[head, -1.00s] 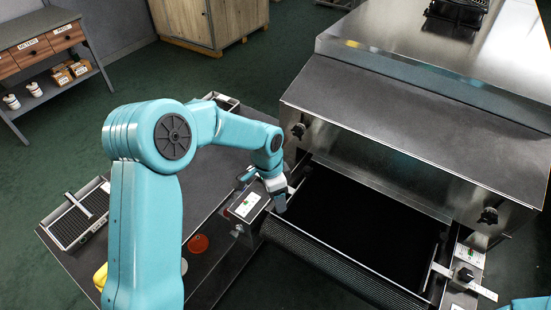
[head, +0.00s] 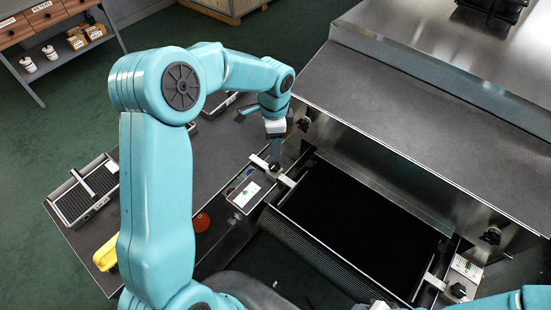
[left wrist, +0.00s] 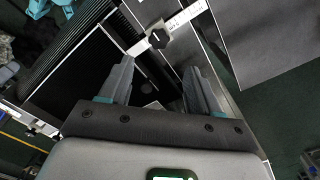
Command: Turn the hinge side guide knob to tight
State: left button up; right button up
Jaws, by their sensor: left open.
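A black side guide knob (head: 274,167) sits on a pale guide bar (head: 286,180) at the left of the dryer's belt. In the left wrist view the same knob (left wrist: 158,38) sits on a pale bar with a marked scale (left wrist: 188,14). My left gripper (head: 276,150) points down just above this knob. In the left wrist view the gripper (left wrist: 160,85) is open and empty, with the knob beyond its fingertips. A second black knob (head: 458,290) sits at the right end of the belt. The frames do not show which is the hinge side. My right gripper is out of view.
The dark belt (head: 350,225) lies below the dryer's metal hood (head: 430,130). A control panel (head: 248,193) stands beside the left guide. A filter tray (head: 85,190), a yellow object (head: 105,253) and a red disc (head: 200,222) are on the dark table.

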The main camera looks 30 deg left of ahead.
aim_at(274, 165)
pick_arm(q)
notch_tip(274, 165, down, 11)
jog(key=shift+s+d+r+p, duration=0.1)
jog(key=shift+r+p, duration=0.1)
jog(key=shift+p, duration=0.6)
jog(key=shift+f, duration=0.1)
jog(key=c, duration=1)
